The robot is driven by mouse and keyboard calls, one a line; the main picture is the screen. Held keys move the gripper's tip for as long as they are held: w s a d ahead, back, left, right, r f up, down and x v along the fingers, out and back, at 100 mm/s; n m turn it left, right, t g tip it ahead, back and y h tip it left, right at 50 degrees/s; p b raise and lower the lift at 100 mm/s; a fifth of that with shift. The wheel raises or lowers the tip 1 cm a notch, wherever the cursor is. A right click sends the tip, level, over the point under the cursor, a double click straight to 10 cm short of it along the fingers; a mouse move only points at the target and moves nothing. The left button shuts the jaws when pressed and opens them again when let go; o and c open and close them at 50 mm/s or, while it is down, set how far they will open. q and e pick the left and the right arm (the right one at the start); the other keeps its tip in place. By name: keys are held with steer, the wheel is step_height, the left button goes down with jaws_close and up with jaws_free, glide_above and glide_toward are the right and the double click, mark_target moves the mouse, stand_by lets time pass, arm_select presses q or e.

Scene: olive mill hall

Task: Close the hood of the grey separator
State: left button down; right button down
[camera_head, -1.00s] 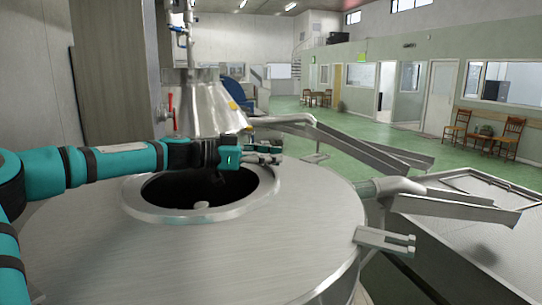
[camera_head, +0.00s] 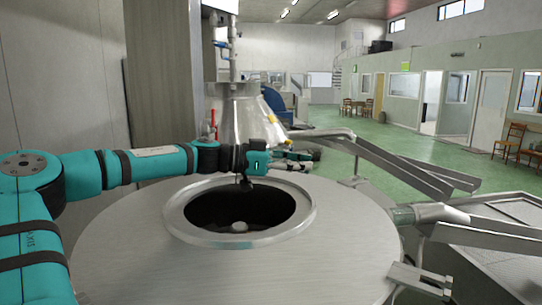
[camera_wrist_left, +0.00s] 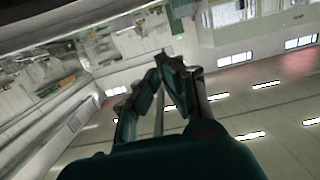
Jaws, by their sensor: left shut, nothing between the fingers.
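The grey separator (camera_head: 130,240) is a large brushed-steel drum filling the lower middle of the head view. Its flat top has a round, dark opening with a raised rim (camera_head: 300,222) and a small pale knob inside. A steel cone (camera_head: 238,118) with yellow marks rises behind it; I cannot tell whether this is the hood. My left gripper (camera_head: 308,160) is shut and empty, above the far side of the rim, pointing right. Its closed fingers also show in the left wrist view (camera_wrist_left: 160,72), with nothing between them. My right gripper is not in view.
Steel spouts (camera_head: 395,165) reach out right of the drum, over a metal tray (camera_head: 510,235). A metal bracket (camera_head: 420,280) sticks out at the drum's right edge. A wooden-grey pillar (camera_head: 165,90) stands behind my left arm. Green floor (camera_head: 400,138) lies open farther back.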

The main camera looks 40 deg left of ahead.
arm_select(q)
steer(key=b+v, duration=0.3)
steer(key=v, duration=0.4)
steer(key=shift+a+r, duration=0.35)
steer(key=shift+r, duration=0.05)
steer(key=shift+f, duration=0.15)
